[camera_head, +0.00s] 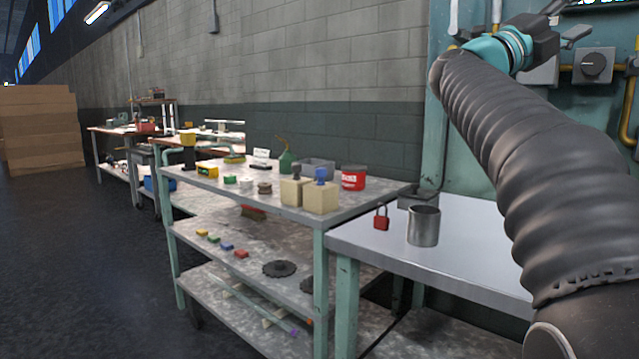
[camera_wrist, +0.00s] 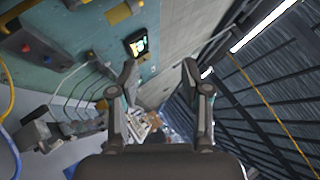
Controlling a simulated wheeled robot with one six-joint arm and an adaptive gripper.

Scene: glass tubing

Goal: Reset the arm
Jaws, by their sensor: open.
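My arm, in a dark ribbed sleeve, reaches up along the right side of the head view. My gripper (camera_head: 575,40) is at the upper right there, in front of the teal wall panel. In the wrist view my gripper (camera_wrist: 158,75) shows two dark fingers spread apart with nothing between them. It is well above the grey table (camera_head: 460,245) and apart from the things on it. A metal cup (camera_head: 424,226) and a red padlock (camera_head: 381,218) stand on that table.
A teal panel (camera_wrist: 60,50) with knobs and yellow pipes is close to my gripper. A shelved workbench (camera_head: 225,195) holds two beige blocks, a red can (camera_head: 353,177) and small parts. Cardboard boxes (camera_head: 40,130) stand far left. The dark floor at left is clear.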

